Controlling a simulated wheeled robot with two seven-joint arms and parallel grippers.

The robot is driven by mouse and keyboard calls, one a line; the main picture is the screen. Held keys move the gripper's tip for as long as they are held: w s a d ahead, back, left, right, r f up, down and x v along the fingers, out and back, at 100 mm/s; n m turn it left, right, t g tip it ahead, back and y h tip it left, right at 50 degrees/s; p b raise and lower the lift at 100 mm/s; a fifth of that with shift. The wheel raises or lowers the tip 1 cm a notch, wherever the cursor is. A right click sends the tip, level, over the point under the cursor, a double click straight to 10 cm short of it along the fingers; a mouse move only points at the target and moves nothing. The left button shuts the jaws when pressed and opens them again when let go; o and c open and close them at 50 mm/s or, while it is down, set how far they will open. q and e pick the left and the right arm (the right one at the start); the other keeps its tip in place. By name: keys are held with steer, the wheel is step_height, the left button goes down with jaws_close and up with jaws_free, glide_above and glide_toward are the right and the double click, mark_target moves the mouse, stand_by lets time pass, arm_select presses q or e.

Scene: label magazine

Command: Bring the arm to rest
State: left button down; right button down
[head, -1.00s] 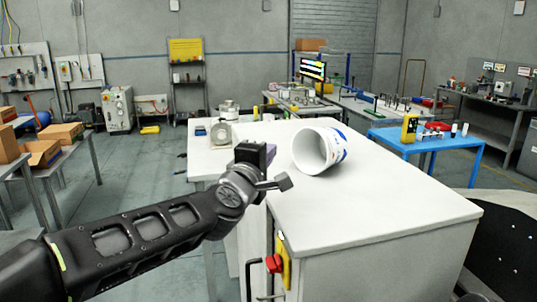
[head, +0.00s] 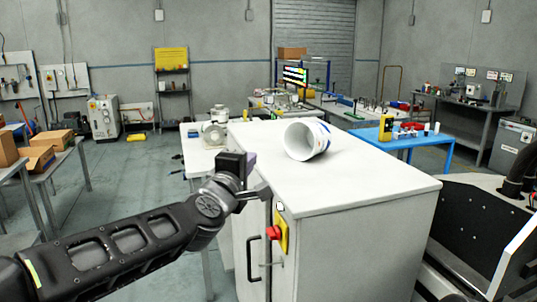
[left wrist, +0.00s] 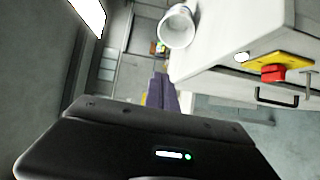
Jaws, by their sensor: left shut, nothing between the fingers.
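My left arm comes in from the lower left of the head view and is bent at its wrist. My left gripper (head: 249,168) is beside the left edge of the white cabinet (head: 350,185), at about the height of its top. Its purple fingers (left wrist: 160,92) show in the left wrist view, shut and with nothing held. They are apart from the white bucket (head: 304,141), which lies on its side on the cabinet top. The bucket also shows in the left wrist view (left wrist: 177,27). My right gripper is not in view.
A yellow plate with a red knob (head: 273,232) and a black handle (head: 252,258) are on the cabinet's front, close to my arm. A table with boxes (head: 40,158) stands at the left. Open floor (head: 120,195) lies between. A blue table (head: 398,140) stands behind at the right.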

arm_select(q)
steer(key=d+f+m+g, duration=0.35)
steer(key=f+m, duration=0.45)
steer(key=f, duration=0.9)
steer(key=s+f+m+g, duration=0.2)
steer(key=s+f, duration=0.2)
steer(key=f, duration=0.8)
steer(key=s+f+m+g, duration=0.2)
steer(key=s+f+g, duration=0.15)
steer(key=f, duration=0.95)
steer(key=s+a+f+g, duration=0.3)
steer(key=s+f+g, duration=0.1)
steer(key=s+f, duration=0.8)
steer(key=s+a+f+m+g, duration=0.1)
steer(key=s+a+f+g, duration=0.2)
steer(key=s+f, duration=0.9)
steer(key=s, duration=0.6)
steer(key=shift+a+f+g, duration=0.15)
steer(key=shift+f+g, duration=0.2)
steer(key=shift+g, duration=0.05)
steer(key=c, duration=2.2)
jaws_free()
steer(key=shift+w, duration=0.1)
